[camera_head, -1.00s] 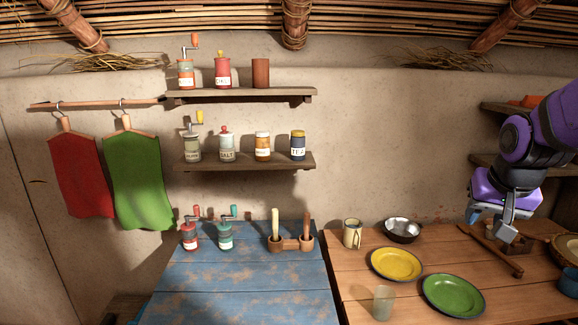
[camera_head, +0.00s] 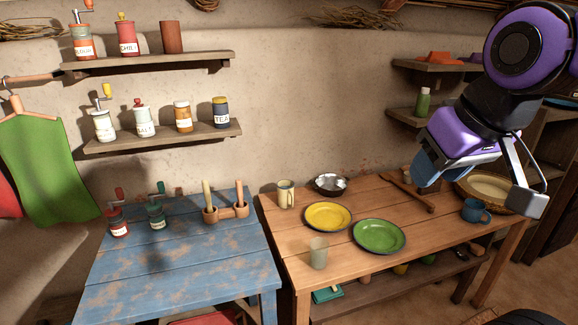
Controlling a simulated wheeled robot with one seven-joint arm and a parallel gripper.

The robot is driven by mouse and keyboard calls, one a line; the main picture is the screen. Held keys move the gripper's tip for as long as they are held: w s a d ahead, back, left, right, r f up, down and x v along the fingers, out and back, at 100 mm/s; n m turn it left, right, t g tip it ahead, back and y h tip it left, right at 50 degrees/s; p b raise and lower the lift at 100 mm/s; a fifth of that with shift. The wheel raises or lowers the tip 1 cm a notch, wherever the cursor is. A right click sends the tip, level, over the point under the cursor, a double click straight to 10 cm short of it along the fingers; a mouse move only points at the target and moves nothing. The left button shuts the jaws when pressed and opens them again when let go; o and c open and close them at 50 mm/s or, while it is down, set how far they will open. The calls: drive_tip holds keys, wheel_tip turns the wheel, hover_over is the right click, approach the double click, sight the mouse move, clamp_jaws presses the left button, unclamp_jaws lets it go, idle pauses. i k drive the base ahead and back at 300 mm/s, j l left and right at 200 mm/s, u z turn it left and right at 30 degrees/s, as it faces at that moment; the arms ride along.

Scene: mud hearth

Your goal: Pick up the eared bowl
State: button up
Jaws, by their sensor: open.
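A small dark bowl with a pale, shiny inside (camera_head: 331,184), which looks like the eared bowl, stands at the back of the wooden table (camera_head: 285,235), near the wall. Its ears are too small to make out clearly. My gripper (camera_head: 480,190) is open and empty, above the right part of the wooden table. It is to the right of the bowl and apart from it.
A cream mug (camera_head: 286,194) stands close left of the bowl. A yellow plate (camera_head: 328,216), green plate (camera_head: 379,236) and clear glass (camera_head: 318,253) are in front. A wooden stick (camera_head: 408,193), blue mug (camera_head: 475,211) and wide basin (camera_head: 498,189) are right.

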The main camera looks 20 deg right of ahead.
sight(329, 185)
drive_tip(key=i+l+u, duration=0.1)
drive_tip(key=l, duration=0.25)
drive_tip(key=i+l+u, duration=0.1)
drive_tip(key=i+l, duration=0.4)
drive_tip(key=l, duration=0.25)
drive_tip(key=i+l+u, duration=0.15)
drive_tip(key=l, duration=0.25)
drive_tip(key=i+l+u, duration=0.1)
drive_tip(key=l, duration=0.3)
drive_tip(key=i, duration=0.05)
